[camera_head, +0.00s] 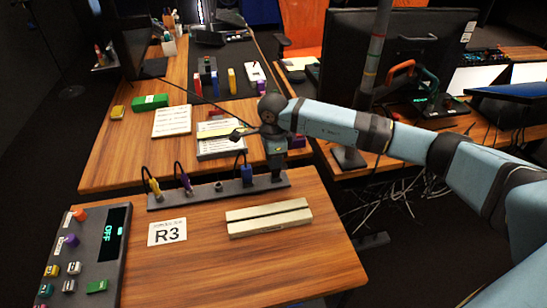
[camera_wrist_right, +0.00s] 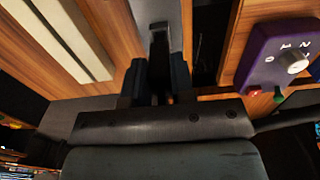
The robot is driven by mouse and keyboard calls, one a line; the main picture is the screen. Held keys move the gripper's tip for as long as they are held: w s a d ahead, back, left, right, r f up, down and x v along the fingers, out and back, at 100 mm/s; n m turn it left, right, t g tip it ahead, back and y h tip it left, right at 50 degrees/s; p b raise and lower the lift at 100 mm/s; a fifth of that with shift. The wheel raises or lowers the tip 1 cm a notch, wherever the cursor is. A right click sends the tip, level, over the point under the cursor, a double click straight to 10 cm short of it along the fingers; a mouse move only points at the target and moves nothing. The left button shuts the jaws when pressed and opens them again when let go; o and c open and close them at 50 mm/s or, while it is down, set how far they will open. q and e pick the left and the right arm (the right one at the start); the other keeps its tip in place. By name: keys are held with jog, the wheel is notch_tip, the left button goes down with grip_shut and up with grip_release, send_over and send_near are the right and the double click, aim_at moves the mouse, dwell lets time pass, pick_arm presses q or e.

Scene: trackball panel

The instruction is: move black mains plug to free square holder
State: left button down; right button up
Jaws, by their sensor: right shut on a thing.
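A dark rail (camera_head: 206,195) lies along the back of the front table. A yellow plug (camera_head: 154,187), a purple plug (camera_head: 185,182) and a blue plug (camera_head: 247,174) stand in it, with cords looping up. Between purple and blue, a small grey socket (camera_head: 219,187) shows no plug. My right gripper (camera_head: 277,173) points down over the rail's right end, beside the blue plug. It is shut on a dark thing, apparently the black mains plug (camera_wrist_right: 158,76), mostly hidden by the fingers. I cannot tell whether that plug is seated or lifted. My left gripper is out of view.
A cream ribbed bar (camera_head: 268,218) and an R3 card (camera_head: 167,232) lie in front of the rail. A control panel (camera_head: 112,270) showing OFF stands at left. A purple box (camera_wrist_right: 270,55) with a knob is close to the gripper. The front table's middle is clear.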

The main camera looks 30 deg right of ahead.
pick_arm(q)
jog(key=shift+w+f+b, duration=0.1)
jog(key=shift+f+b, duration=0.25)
jog(key=shift+b, duration=0.3)
pick_arm(e)
jog(key=shift+f, duration=1.05)
jog(key=o, duration=0.9)
jog(key=shift+r, duration=0.1)
notch_tip(320, 180, up, 3)
jog(key=shift+r+p, duration=0.2)
jog(key=shift+p, duration=0.1)
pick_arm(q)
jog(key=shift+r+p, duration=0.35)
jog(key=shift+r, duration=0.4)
pick_arm(e)
notch_tip(320, 180, up, 10)
jog(key=shift+r, duration=0.2)
